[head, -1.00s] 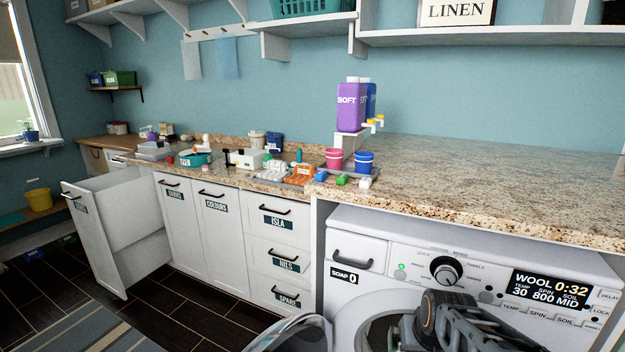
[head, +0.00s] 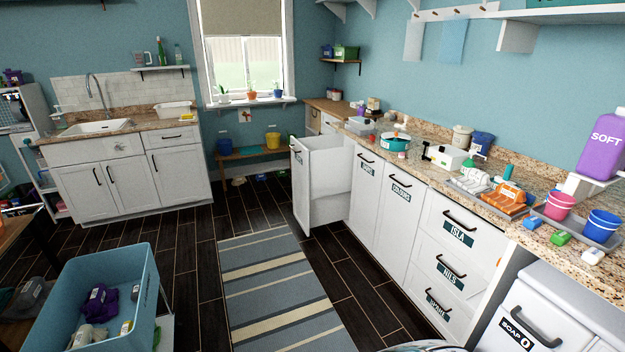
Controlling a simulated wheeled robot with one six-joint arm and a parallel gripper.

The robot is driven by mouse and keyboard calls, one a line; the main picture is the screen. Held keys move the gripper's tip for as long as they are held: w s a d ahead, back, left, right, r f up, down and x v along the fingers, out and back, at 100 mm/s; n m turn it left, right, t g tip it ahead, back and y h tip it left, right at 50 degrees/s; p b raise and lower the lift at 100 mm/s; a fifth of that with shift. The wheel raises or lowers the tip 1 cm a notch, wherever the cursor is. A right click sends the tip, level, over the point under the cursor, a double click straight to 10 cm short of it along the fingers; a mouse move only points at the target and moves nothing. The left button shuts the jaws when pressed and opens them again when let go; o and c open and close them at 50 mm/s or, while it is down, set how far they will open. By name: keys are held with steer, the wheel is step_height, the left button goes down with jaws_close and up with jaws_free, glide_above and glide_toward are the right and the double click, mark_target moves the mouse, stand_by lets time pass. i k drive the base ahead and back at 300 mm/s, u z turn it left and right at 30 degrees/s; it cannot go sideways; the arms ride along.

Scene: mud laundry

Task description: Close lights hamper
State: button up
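The lights hamper (head: 304,192) is a white pull-out front at the far end of the counter's row of cabinets. It is pulled well out, standing clear of the row, and its tall bin side (head: 330,168) shows behind the front. Its dark label (head: 298,157) is seen at a slant, near the handle at the top. The darks hamper (head: 363,188) and the colours hamper (head: 399,215) beside it are shut. My gripper is not in view.
A striped rug (head: 270,290) lies on the dark floor before the hampers, with open floor around it. A blue cart (head: 145,300) holding clothes stands at the lower left. The washer (head: 550,315) is at the lower right. A low bench (head: 250,154) stands beyond the hamper.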

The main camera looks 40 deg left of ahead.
mark_target(322, 165)
steer(key=u, duration=3.3)
steer(key=i, duration=1.9)
steer(key=z, duration=1.9)
steer(key=i, duration=3.55)
steer(key=u, duration=0.05)
